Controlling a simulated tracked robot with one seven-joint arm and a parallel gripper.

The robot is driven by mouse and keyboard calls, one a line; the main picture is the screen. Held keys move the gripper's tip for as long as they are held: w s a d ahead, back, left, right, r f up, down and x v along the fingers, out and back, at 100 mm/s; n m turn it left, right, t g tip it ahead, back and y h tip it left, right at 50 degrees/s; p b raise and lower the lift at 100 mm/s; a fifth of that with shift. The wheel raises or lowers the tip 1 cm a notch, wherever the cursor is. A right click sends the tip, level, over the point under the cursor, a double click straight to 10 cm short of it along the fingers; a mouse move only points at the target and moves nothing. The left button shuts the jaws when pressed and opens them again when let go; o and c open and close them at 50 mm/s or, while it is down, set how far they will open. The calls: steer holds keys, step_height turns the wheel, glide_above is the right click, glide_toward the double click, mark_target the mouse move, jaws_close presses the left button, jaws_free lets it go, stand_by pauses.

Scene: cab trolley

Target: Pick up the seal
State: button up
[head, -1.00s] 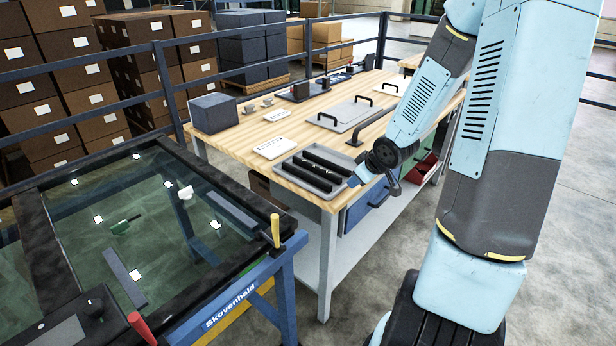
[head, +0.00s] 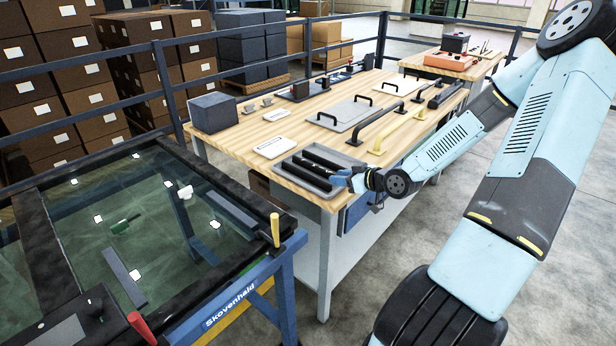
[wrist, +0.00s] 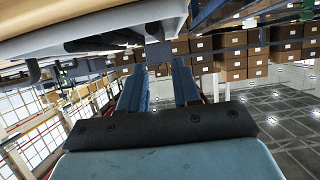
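Long black strips, seemingly the seals (head: 322,163), lie side by side in a grey tray (head: 296,180) at the near corner of the wooden bench. My gripper (head: 342,179) is at the tray's right end, by the bench edge. Whether it touches the tray or a strip cannot be told. In the wrist view, my gripper's two blue fingers (wrist: 158,78) stand apart with nothing visible held between them. Dark strips (wrist: 100,39) show above and left of the fingers, under the pale surface at the top.
The bench (head: 240,140) also carries a dark grey box (head: 213,113), a white card (head: 272,147), a handled plate (head: 340,115), and black and yellow bars (head: 400,132). A glass-topped frame (head: 140,220) stands left. Railings run behind. Floor at right is open.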

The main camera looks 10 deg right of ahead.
mark_target(315, 177)
steer(key=x, duration=0.6)
steer(key=shift+f, duration=0.15)
steer(key=shift+x, duration=2.6)
steer(key=shift+d+f, duration=0.15)
jaws_close()
